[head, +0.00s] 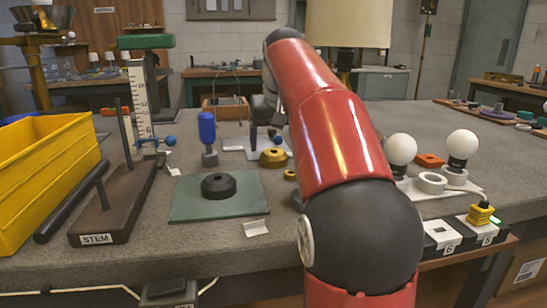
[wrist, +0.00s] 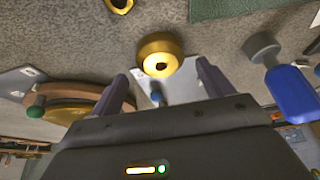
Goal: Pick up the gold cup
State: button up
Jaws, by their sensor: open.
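The gold cup (head: 273,157) sits on the grey worktop, just left of my red arm in the head view. In the wrist view the gold cup (wrist: 160,47) lies just beyond the fingertips, roughly centred between them, with a dark hole in its middle. My gripper (wrist: 163,76) is open, with one dark finger on each side and nothing between the pads touching them. In the head view my arm hides much of the gripper.
A blue-handled tool (head: 208,137) stands left of the cup and shows close to the right finger in the wrist view (wrist: 290,92). A small gold ring (head: 290,175) lies near the cup. A green mat (head: 240,204) bears a black ring (head: 218,187). White bulbs (head: 400,149) stand to the right.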

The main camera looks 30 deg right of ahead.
aim_at(274, 151)
jog(key=x, duration=0.3)
jog(key=shift+f+b, duration=0.3)
jog(key=shift+f, duration=0.1)
jog(key=c, duration=0.9)
jog(key=shift+r, duration=0.1)
notch_tip(274, 151, up, 10)
jog(key=p, duration=0.4)
